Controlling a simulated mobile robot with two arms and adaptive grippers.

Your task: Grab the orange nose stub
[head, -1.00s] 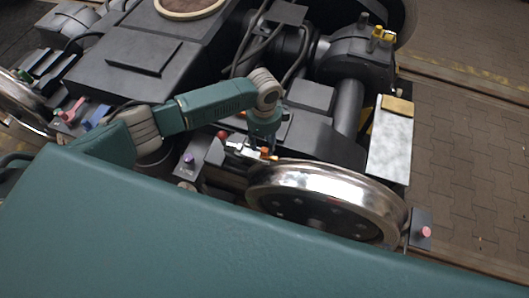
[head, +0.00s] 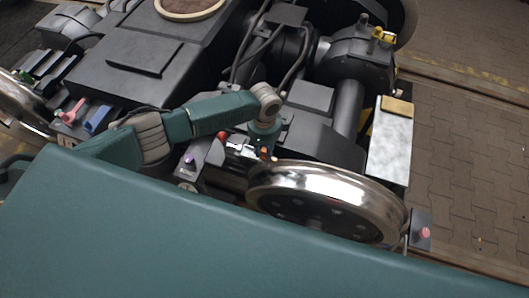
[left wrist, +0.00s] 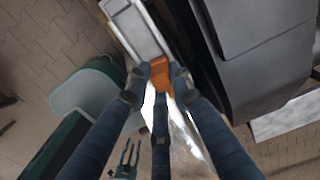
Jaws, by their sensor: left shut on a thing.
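The orange nose stub (left wrist: 159,74) shows between the fingertips of my left gripper (left wrist: 160,85) in the left wrist view. The gripper is shut on it, with fingers on both sides and one across the near face. In the head view the left gripper (head: 264,152) points down just behind the upper rim of the shiny wheel. Only a small bit of orange shows there, and the fingers hide most of it. My right gripper is not seen in the head view; a small dark forked shape low in the left wrist view is unclear.
The shiny wheel (head: 325,183) stands close in front of the left gripper. A red ball knob (head: 222,136) and a purple knob (head: 189,160) are to its left. A pink knob (head: 424,233) is at the right. Paved floor (head: 470,150) lies open at the right.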

